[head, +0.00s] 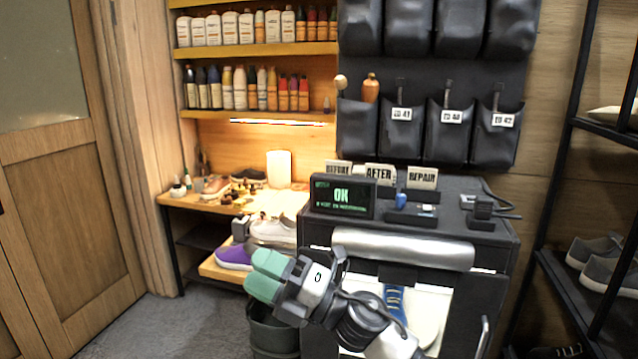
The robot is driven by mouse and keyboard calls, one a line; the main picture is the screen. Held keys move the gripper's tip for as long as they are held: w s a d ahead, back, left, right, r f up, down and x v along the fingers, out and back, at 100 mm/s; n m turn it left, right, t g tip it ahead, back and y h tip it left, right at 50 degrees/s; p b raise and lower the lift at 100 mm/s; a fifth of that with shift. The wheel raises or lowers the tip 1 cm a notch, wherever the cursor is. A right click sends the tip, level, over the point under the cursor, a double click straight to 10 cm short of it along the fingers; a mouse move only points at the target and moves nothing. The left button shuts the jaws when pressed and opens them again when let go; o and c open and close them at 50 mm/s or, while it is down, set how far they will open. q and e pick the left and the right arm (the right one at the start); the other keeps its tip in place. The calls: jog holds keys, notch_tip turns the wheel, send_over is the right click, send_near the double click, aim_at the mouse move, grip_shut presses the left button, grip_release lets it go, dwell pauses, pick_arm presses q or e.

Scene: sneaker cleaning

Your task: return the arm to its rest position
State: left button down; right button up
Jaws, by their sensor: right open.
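My right gripper (264,275) is in the lower middle of the head view, with its arm coming in from the lower right. Its two teal fingertips point left and sit a small way apart. I see nothing held between them. In the picture it lies in front of the black bin and the low shelf with shoes. A purple and white shoe (234,257) shows just left of the fingertips. My left gripper is not in view.
A dark bin (273,338) is below the gripper. A shoe rack (576,277) stands at right. Grey floor (170,325) is clear at lower left.

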jog(key=s+d+f+m+t+h, duration=0.2)
jog(key=d+f+m+t+h, duration=0.3)
jog(key=d+f+m+h, duration=0.7)
jog(key=s+d+f+m+t+h, duration=0.2)
jog(key=d+f+m+t+h, duration=0.45)
jog(key=m, duration=0.95)
jog(key=s+d+f+m+g+h, duration=0.15)
jog(key=s+d+f+g, duration=0.25)
jog(key=s, duration=0.4)
jog(key=s+d+f+m+g+h, duration=0.1)
jog(key=s+d+f+m+g, duration=0.15)
jog(key=s+f+g, duration=0.4)
jog(key=s+d+f+m+g+h, duration=0.1)
jog(key=s+d+f+g, duration=0.2)
jog(key=s, duration=0.6)
notch_tip(320, 180, down, 28)
jog(key=s+d, duration=0.1)
jog(key=s, duration=0.1)
jog(key=s+d+f+g, duration=0.2)
jog(key=s+d+f, duration=0.1)
jog(key=s+f, duration=1.1)
jog(key=shift+s, duration=0.85)
